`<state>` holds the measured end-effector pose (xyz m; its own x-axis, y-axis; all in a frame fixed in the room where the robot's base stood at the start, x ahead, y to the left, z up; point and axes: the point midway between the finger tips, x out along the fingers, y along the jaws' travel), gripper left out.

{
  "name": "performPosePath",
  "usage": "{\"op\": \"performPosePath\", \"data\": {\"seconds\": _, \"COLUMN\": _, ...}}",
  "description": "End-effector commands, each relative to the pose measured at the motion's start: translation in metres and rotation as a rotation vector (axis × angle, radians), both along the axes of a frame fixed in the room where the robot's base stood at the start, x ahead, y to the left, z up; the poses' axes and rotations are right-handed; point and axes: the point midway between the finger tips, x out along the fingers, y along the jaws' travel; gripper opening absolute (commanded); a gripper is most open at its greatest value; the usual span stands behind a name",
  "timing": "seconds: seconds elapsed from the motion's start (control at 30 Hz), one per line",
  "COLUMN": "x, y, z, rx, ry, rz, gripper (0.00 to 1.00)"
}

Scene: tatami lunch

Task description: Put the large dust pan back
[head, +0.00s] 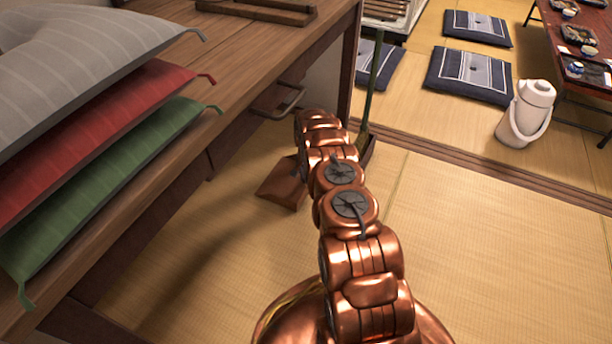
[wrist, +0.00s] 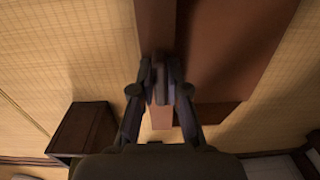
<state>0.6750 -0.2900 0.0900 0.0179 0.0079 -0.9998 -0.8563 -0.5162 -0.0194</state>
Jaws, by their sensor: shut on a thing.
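The large dust pan appears to be the reddish-brown wooden piece whose flat part (head: 283,184) shows left of my arm in the head view, low beside the wooden counter. In the wrist view its broad panel (wrist: 235,50) fills the upper right. My gripper (wrist: 160,88) is shut on a narrow part of it, with a brown end showing below the fingers. In the head view my arm hides the gripper and the grip. I cannot tell whether the pan touches the floor.
A dark box-like base (wrist: 85,130) stands beside the gripper on the tatami. A thin dark green pole (head: 378,75) rises near my arm. The wooden counter (head: 235,60) with stacked cushions (head: 100,110) is at left. Tatami at right is clear up to the white pot (head: 527,112).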

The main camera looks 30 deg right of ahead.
Motion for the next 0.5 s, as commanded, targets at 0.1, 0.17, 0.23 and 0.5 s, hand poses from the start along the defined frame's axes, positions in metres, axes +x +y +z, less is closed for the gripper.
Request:
{"op": "performPosePath", "data": {"seconds": 0.1, "x": 0.0004, "y": 0.0000, "z": 0.0004, "rx": 0.000, "ry": -0.001, "rz": 0.000, "gripper": 0.19}}
{"op": "performPosePath", "data": {"seconds": 0.17, "x": 0.0004, "y": 0.0000, "z": 0.0004, "rx": 0.000, "ry": 0.000, "rz": 0.000, "gripper": 0.26}}
{"op": "performPosePath", "data": {"seconds": 0.23, "x": 0.0002, "y": 0.0000, "z": 0.0003, "rx": 0.000, "ry": 0.000, "rz": 0.000, "gripper": 0.33}}
{"op": "performPosePath", "data": {"seconds": 0.5, "x": 0.0001, "y": 0.0001, "z": 0.0001, "rx": 0.000, "ry": 0.000, "rz": 0.000, "gripper": 0.43}}
